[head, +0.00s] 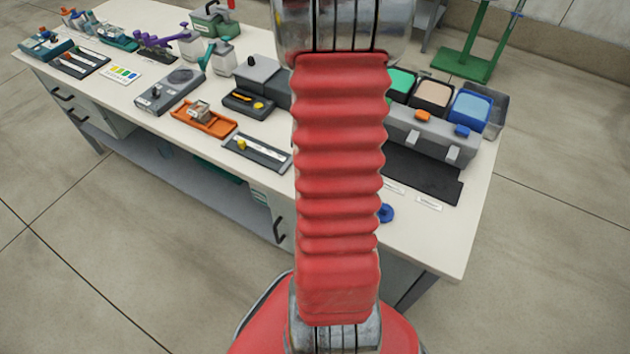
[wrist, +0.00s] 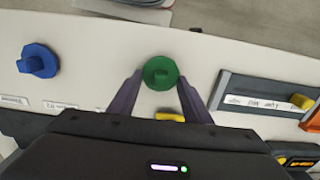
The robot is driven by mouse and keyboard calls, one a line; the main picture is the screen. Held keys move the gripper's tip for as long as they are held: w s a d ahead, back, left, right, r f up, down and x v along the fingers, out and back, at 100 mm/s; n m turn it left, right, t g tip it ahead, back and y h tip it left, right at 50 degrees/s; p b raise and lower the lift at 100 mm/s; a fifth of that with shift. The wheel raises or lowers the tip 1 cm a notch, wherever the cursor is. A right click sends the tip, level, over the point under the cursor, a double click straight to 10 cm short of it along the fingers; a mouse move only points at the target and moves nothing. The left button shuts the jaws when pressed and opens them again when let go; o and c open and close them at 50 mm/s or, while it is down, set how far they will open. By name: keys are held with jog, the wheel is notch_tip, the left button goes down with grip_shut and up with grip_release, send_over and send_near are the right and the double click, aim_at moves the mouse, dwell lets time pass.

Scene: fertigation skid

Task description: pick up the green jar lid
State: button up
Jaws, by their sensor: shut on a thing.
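The green jar lid (wrist: 161,70) is a round disc with a raised grip on top, in the upper middle of the wrist view. My gripper (wrist: 159,79) has its two dark purple fingers at the left and right edges of the lid and is shut on it. I cannot tell whether the lid is clear of the white bench top. In the head view my red arm hides both the lid and the gripper.
A blue lid (wrist: 38,61) lies on the bench (head: 437,253) to the left in the wrist view. To the right is a dark tray (wrist: 265,95) with a yellow knob. A partly hidden yellow piece (wrist: 170,117) shows near my gripper. Colored bins stand at the right.

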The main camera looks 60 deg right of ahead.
jog(key=shift+r, duration=0.1)
notch_tip(320, 180, up, 10)
jog(key=shift+f, duration=0.1)
dwell(0.4)
dwell(0.5)
notch_tip(320, 180, up, 2)
jog(key=shift+r, duration=0.1)
dwell(0.3)
